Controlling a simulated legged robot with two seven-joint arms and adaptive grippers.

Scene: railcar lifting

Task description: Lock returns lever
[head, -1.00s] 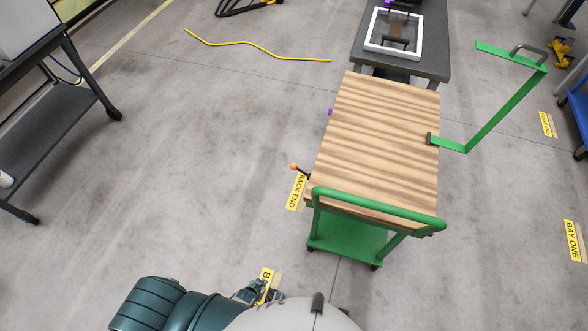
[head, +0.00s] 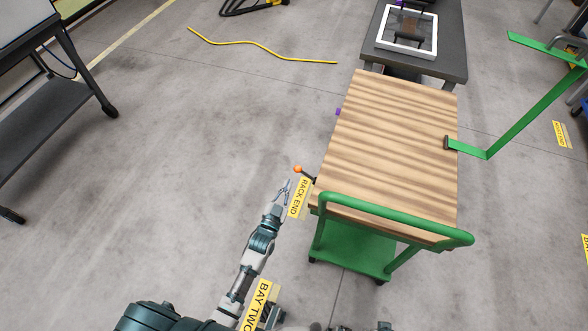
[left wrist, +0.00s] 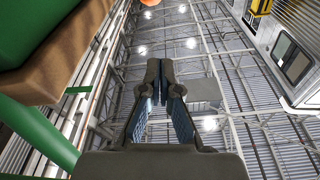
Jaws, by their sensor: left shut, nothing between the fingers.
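A lever with an orange ball knob (head: 298,169) sticks out from the left side of a wood-topped green cart (head: 390,135), near its handle end. My left gripper (head: 287,184) is shut and empty, pointing at the knob from just below and left in the head view. A small gap seems to remain between fingertips and knob. In the left wrist view the shut fingers (left wrist: 162,85) point upward, and an orange round part shows at the top edge, beyond the tips. My right gripper is not in view.
The cart's green handle (head: 395,218) stands right of my left arm. A grey table (head: 450,65) with a white-framed panel is behind the cart. A dark shelf cart (head: 55,100) stands at far left. A yellow cable (head: 260,52) lies on the floor. Floor left of the lever is clear.

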